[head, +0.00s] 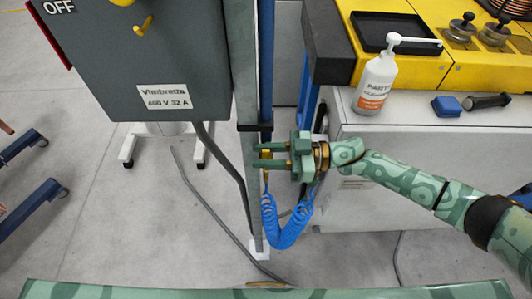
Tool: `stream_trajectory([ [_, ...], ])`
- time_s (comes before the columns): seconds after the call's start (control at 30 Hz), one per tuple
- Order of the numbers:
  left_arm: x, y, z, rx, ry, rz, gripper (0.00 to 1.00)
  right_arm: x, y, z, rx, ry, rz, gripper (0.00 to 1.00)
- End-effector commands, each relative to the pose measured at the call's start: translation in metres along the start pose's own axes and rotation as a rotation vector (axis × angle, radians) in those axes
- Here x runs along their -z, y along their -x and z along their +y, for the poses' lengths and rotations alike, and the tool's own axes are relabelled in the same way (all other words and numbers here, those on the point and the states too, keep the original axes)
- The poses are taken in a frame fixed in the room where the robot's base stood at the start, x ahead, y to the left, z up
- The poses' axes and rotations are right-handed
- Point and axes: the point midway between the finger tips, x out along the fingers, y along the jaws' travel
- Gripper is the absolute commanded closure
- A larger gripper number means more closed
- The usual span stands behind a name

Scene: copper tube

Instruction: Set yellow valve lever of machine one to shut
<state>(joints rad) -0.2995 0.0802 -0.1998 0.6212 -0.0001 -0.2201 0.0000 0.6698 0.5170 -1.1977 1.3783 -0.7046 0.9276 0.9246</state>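A small yellow part (265,156), which looks like the valve lever, sits on the blue pipe beside the grey post, above the blue coiled hose (285,232). My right gripper (257,155) reaches in from the right with its two green fingers pointing left and spread apart. The yellow part shows between and just below the fingers, partly hidden by them. I cannot tell whether they touch it, nor which way the lever is turned. My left gripper is not in view.
A white pump bottle (376,82), a blue block (447,106) and a dark-handled tool (487,101) rest on the machine at right. The floor at lower left is mostly open, crossed by a cable.

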Motion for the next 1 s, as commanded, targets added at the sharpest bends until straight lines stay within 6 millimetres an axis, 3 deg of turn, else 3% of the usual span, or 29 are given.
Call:
stream_trajectory([
  [0.07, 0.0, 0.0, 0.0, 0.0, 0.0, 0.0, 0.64, 0.0, 0.0, 0.0, 0.0, 0.0, 0.0, 0.71],
  [0.17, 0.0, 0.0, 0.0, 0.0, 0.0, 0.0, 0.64, 0.0, 0.0, 0.0, 0.0, 0.0, 0.0, 0.99],
  [0.2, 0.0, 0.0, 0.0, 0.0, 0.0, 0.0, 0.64, 0.0, 0.0, 0.0, 0.0, 0.0, 0.0, 1.0],
  [0.57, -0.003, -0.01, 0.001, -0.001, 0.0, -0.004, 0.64, -0.004, 0.004, 0.0, 0.0, 0.0, 0.034, 1.0],
  [1.0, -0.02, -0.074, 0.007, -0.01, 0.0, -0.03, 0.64, -0.014, 0.028, 0.001, -0.002, -0.004, 0.323, 1.0],
])
